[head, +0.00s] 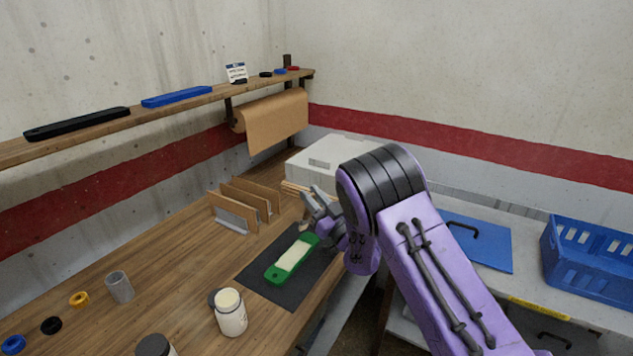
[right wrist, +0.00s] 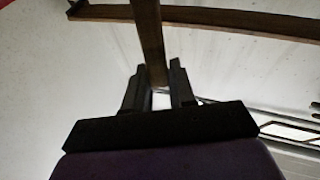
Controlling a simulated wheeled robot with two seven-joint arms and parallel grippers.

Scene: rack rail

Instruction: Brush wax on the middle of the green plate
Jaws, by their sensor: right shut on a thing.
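The green plate (head: 272,276) lies on a dark mat (head: 258,287) near the table's right edge. A pale cream patch (head: 293,255) covers its middle. My right gripper (head: 309,208) is just beyond the plate's far end, above the table. It is shut on the brush, whose brown wooden handle (right wrist: 148,35) stands between the fingers in the right wrist view. In the head view the brush is mostly hidden by the gripper; a small tan tip shows below the fingers. My left gripper is out of view.
Upright brown boards in a rack (head: 240,205) and a grey box (head: 328,158) stand behind. A grey cup (head: 119,287) and coloured rings are at left. A blue crate (head: 588,258) sits on the right-hand bench. A shelf (head: 205,97) runs above the table.

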